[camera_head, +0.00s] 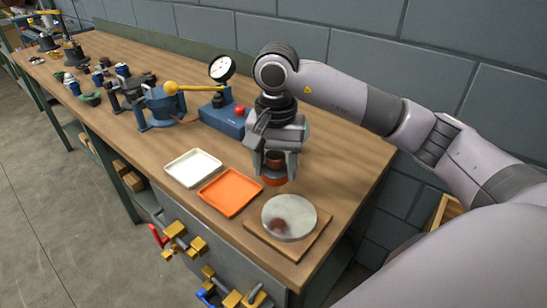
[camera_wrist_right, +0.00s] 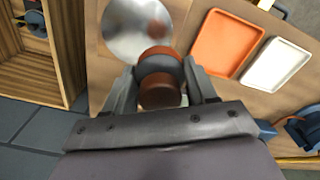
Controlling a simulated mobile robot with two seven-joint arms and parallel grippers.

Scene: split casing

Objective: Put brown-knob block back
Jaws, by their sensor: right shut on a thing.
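My right gripper (camera_head: 275,172) is shut on the brown-knob block (camera_head: 274,181), whose red-brown ends show above and below the fingers. The block also shows in the right wrist view (camera_wrist_right: 160,92), between the fingers (camera_wrist_right: 160,78), with a dark grey middle. The gripper points down and holds the block above the bench, behind the round metal disc (camera_head: 302,216). The disc lies on a square wooden board and carries a reddish patch that looks like a reflection. My left gripper is not in view.
An orange tray (camera_head: 230,192) and a white tray (camera_head: 193,168) lie left of the disc. A blue device with a dial gauge (camera_head: 221,68) and red button stands behind the trays. Blue and black fixtures (camera_head: 160,108) crowd the bench farther left. The bench (camera_head: 335,150) is bare at right.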

